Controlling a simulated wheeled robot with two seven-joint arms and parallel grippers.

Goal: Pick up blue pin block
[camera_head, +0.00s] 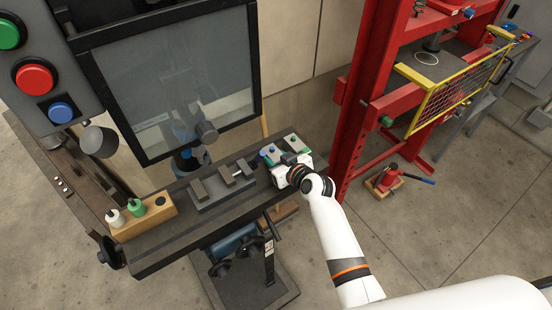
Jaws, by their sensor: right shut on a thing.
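The blue pin block (267,152) is small and sits at the right part of the dark machine bed, with a blue pin on top. It is partly hidden by my right gripper. My right gripper (281,161) reaches in from the lower right and is shut on the blue pin block. Its fingertips are small and hard to make out. I cannot tell whether the block is clear of the surface below it. My left gripper is not in view.
A pale green block (297,141) stands close behind my right gripper. A grey vise (226,180) and a wooden holder (146,214) with bottles lie to the left. A framed clear screen (180,95) stands behind. A red press frame (362,100) rises to the right.

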